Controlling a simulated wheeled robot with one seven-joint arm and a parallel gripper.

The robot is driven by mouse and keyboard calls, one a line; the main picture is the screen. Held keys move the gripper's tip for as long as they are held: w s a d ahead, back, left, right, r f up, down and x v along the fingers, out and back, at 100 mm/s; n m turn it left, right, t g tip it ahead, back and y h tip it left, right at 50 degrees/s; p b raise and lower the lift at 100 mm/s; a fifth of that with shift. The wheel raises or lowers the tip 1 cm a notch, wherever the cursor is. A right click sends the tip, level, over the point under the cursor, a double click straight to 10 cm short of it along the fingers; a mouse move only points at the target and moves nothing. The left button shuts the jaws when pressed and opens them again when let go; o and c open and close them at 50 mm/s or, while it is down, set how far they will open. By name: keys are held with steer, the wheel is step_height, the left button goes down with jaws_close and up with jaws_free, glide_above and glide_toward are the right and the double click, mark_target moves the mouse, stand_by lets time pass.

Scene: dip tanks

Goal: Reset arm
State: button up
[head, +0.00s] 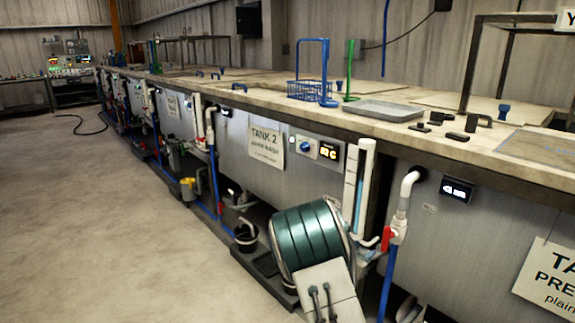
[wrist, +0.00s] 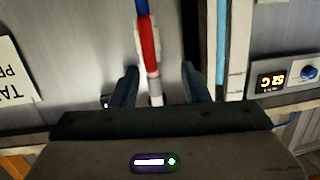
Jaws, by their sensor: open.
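In the wrist view my gripper (wrist: 158,88) is open, its two dark fingers set apart with nothing held between them. It faces the steel tank front, which appears upside down there. A vertical pipe with a red section (wrist: 149,50) and a blue end shows in the gap, beyond the fingers; I cannot tell the exact distance. The pipe's red valve (head: 387,239) shows in the head view, right of the Tank 2 panel. I cannot make out the gripper's fingers for sure in the head view.
A long row of tanks carries a pale worktop (head: 400,113) with a blue basket (head: 306,90), a grey tray (head: 382,111) and small dark blocks. The Tank 2 sign (head: 266,145) and lit display (head: 328,152) are on the front. The concrete floor (head: 90,220) at left is open.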

steer(key=s+a+r+n+g+y+p, duration=0.1)
steer(key=s+a+r+n+y+p, duration=0.25)
steer(key=s+a+r+y, duration=0.45)
steer(key=s+a+r+n+g+y+p, duration=0.2)
steer(key=s+a+r+y+p, duration=0.3)
steer(key=r, duration=0.6)
steer(key=s+d+r+n+g+p, duration=0.1)
steer(key=s+r+n+g+p, duration=0.1)
steer(key=s, duration=1)
steer(key=s+d+r+n+g+h+p, duration=0.1)
steer(key=s+r+n+g+p, duration=0.1)
steer(key=s, duration=1)
step_height(320, 180, up, 4)
steer(key=shift+s+d+f+g+p, duration=0.25)
steer(key=shift+g+p, duration=0.45)
steer(key=shift+p, duration=0.55)
stand_by(2.2)
